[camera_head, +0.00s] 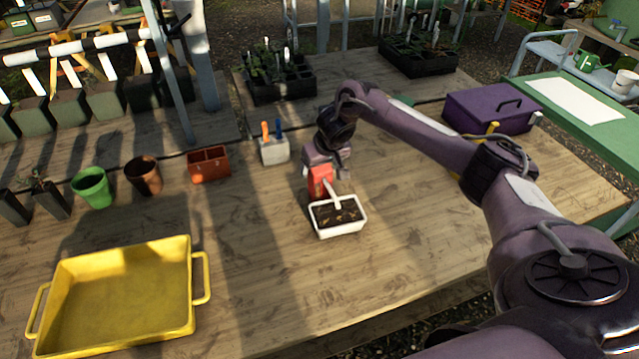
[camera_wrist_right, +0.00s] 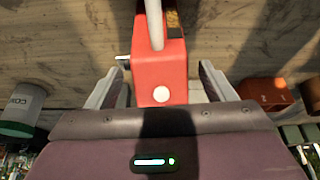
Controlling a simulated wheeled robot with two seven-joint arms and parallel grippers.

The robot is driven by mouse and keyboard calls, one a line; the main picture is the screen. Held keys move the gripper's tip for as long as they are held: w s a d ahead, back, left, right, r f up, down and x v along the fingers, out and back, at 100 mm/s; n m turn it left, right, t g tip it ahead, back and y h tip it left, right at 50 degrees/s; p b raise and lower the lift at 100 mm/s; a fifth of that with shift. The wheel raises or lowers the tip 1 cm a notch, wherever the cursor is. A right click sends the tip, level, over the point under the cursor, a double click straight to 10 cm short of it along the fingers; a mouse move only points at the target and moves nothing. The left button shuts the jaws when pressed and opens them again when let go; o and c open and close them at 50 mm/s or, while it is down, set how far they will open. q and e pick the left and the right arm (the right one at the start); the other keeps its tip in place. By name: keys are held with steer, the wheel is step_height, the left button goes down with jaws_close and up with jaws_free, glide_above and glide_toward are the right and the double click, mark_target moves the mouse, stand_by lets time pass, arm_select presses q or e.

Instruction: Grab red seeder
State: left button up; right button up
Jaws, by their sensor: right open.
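The red seeder (camera_head: 318,186) stands at the middle of the wooden table, just behind a small white tray of dark soil (camera_head: 322,231). Its pale spout reaches forward over the tray. My right gripper (camera_head: 327,170) is at the seeder's upper part. In the right wrist view the red seeder body (camera_wrist_right: 161,72) lies between the two fingers of my right gripper (camera_wrist_right: 162,88). The fingers are open, with a gap visible on each side of the body. Part of the seeder is hidden by the gripper in the head view. My left gripper does not show.
A yellow tray (camera_head: 200,278) lies at the front left. A terracotta box (camera_head: 209,165), a brown pot (camera_head: 143,176), a green pot (camera_head: 92,187) and a white holder (camera_head: 273,152) stand left of the gripper. A purple toolbox (camera_head: 490,110) is at the right. The table's front middle is clear.

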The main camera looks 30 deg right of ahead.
steer(key=shift+r, duration=0.1)
steer(key=c, duration=1.6)
steer(key=shift+c, duration=0.2)
